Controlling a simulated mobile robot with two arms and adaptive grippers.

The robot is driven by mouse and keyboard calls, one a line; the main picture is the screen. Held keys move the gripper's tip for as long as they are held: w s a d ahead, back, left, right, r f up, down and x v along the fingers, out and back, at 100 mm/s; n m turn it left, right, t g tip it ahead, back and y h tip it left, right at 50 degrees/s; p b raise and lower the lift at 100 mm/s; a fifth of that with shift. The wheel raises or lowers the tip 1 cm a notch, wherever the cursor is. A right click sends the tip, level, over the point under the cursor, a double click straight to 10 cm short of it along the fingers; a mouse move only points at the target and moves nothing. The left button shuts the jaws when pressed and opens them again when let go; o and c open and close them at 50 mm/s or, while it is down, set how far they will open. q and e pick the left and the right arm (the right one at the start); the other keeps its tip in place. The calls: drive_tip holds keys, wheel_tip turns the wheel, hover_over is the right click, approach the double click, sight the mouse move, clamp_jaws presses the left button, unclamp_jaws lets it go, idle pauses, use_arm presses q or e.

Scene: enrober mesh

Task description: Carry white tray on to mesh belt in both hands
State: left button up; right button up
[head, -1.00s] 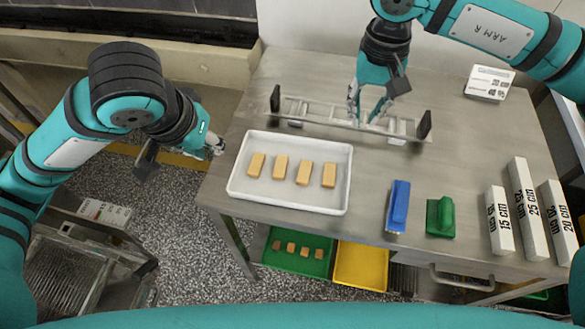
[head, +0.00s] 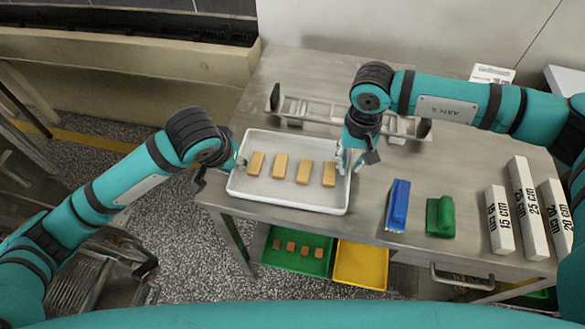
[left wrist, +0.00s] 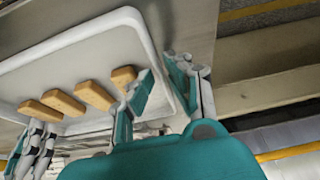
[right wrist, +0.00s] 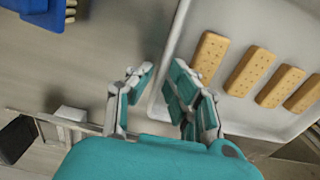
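The white tray (head: 285,204) lies on the steel table with several tan biscuit bars (head: 280,166) in a row inside it. My left gripper (head: 239,164) is at the tray's left rim. In the left wrist view its fingers (left wrist: 165,90) are apart, one on each side of the rim. My right gripper (head: 350,162) is at the right rim. In the right wrist view its fingers (right wrist: 160,85) are apart, with the rim between them and one finger over the tray's inside. I cannot tell whether any finger touches the rim. I cannot clearly identify the mesh belt.
A metal rack with dark ends (head: 300,108) stands behind the tray. A blue brush (head: 397,205), a green block (head: 440,216) and white labelled bars (head: 527,208) are to the right. Green (head: 297,252) and yellow (head: 360,265) trays sit below. A long dark-topped trough (head: 130,58) runs at the back left.

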use_arm(q)
drive_tip(key=shift+w+f, duration=0.1)
drive_tip(key=shift+f, duration=0.25)
use_arm(e)
drive_tip(key=shift+f, duration=0.35)
use_arm(q)
clamp_jaws()
use_arm(e)
clamp_jaws()
use_arm(q)
drive_tip(key=shift+r, duration=0.1)
